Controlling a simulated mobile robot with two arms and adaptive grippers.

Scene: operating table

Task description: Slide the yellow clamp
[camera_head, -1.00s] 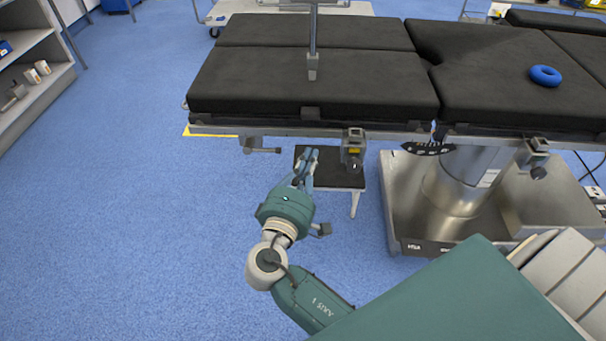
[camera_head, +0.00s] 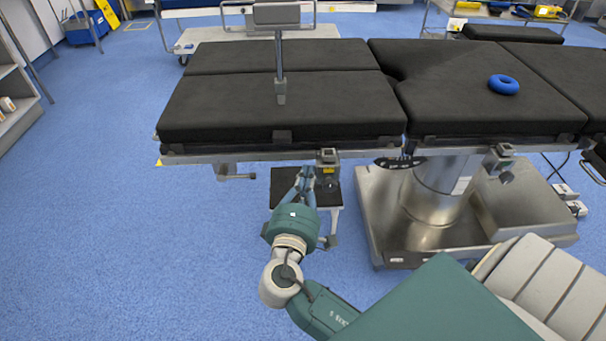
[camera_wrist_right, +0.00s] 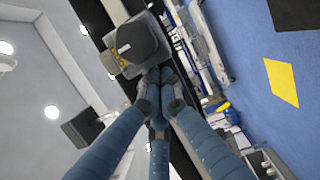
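The clamp with the yellow label (camera_head: 328,172) is a grey block with a dark knob. It sits on the side rail of the black-padded operating table (camera_head: 280,115), on the near side. In the right wrist view the clamp (camera_wrist_right: 140,42) is close in front of the fingertips, its yellow part (camera_wrist_right: 111,62) at its left. My right gripper (camera_head: 307,174) is just left of the clamp; its blue fingers are drawn together with nothing seen between them. The wrist view shows the fingertips (camera_wrist_right: 160,78) at the clamp's edge; I cannot tell whether they touch. My left gripper is not in view.
A second clamp (camera_head: 498,160) is further right on the rail. A dark step stool (camera_head: 290,188) stands below the gripper. The metal table base (camera_head: 440,205) is to the right. A blue ring (camera_head: 503,84) lies on the tabletop. The floor at left is clear.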

